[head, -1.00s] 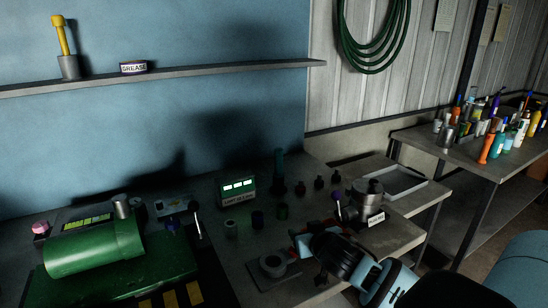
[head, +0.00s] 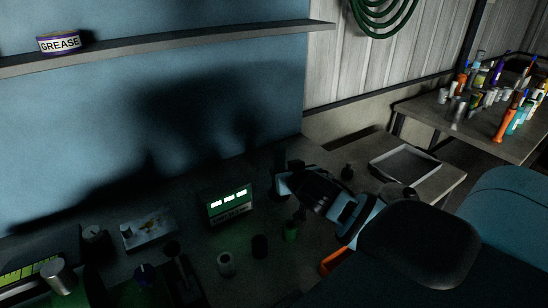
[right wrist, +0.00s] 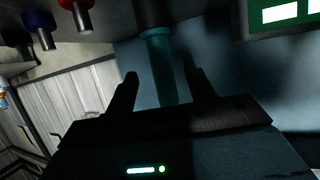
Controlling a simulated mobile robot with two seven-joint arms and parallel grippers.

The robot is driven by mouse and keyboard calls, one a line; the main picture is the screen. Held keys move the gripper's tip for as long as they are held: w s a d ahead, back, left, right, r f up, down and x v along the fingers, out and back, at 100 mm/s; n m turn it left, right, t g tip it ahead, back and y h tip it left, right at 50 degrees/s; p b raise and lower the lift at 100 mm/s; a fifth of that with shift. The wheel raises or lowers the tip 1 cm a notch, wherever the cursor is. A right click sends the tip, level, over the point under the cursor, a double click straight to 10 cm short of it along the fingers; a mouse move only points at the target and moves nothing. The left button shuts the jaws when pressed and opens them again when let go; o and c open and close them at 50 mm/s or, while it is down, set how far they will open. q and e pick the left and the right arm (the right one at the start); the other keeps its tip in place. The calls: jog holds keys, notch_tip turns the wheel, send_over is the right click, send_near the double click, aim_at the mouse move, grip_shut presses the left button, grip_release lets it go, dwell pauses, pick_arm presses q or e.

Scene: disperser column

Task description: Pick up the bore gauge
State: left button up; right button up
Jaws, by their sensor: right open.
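The bore gauge appears to be the teal upright shaft (right wrist: 160,62) with a dark upper part in the right wrist view. My right gripper (right wrist: 160,88) is open, with one finger on each side of the shaft. No contact between the fingers and the shaft can be made out. In the head view my right gripper (head: 281,182) reaches over the bench near the wall, and the gauge is mostly hidden in shadow and behind the gripper. My left gripper is not in view.
A green display box (head: 228,204) stands left of my right gripper. Small dark and green cylinders (head: 259,246) stand in front. A grey tray (head: 404,168) lies at right. A shelf with a grease tin (head: 59,42) runs above. Bottles (head: 505,122) crowd the far table.

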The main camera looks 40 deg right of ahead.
aim_at(282, 166)
jog(key=shift+s, duration=0.1)
jog(key=shift+w+d, duration=0.1)
jog(key=shift+w, duration=0.15)
jog(key=shift+x, duration=0.9)
jog(key=shift+r+x, duration=0.15)
jog(key=shift+x, duration=0.8)
jog(key=shift+r+x, duration=0.1)
jog(key=shift+x, duration=0.8)
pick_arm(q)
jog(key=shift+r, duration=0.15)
pick_arm(e)
jog(key=shift+x, duration=0.9)
jog(key=shift+c, duration=0.2)
jog(key=c, duration=1)
